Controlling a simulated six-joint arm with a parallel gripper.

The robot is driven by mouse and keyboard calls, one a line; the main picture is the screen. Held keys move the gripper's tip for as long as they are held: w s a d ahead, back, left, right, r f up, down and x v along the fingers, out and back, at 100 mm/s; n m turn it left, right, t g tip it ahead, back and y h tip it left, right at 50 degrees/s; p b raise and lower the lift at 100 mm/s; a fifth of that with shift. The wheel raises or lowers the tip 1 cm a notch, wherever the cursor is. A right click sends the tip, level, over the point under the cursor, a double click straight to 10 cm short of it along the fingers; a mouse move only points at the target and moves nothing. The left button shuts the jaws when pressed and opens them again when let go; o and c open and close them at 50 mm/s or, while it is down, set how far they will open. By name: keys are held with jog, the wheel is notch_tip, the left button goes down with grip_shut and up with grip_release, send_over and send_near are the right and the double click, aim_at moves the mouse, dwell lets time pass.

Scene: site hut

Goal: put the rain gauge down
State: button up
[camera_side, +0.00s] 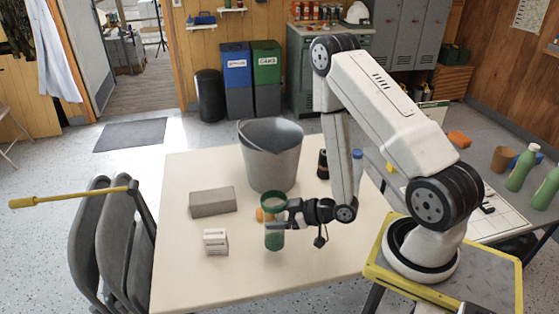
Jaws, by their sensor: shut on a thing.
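The rain gauge (274,238) appears as a slim upright cylinder with a green rim at the top and a green lower part. It is near the middle of the pale table (200,276). My gripper (276,217) comes in from the right and is shut on the gauge around its upper half. The jaws hide part of its middle. I cannot tell whether its base touches the table or hangs just above it.
A large grey bucket (271,155) stands behind the gauge. A grey block (213,202) and a small white block (215,241) lie to the left. An orange thing (262,214) sits close behind the gauge, partly hidden. The table's front left is clear.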

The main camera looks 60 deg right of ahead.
jog(key=shift+f, duration=0.25)
jog(key=shift+f, duration=1.85)
jog(key=shift+f, duration=0.15)
jog(key=o, duration=1.1)
jog(key=shift+s+r, duration=0.1)
jog(key=shift+r, duration=0.1)
jog(key=v, duration=0.7)
jog(key=shift+s+d, duration=0.1)
jog(key=shift+s, duration=0.05)
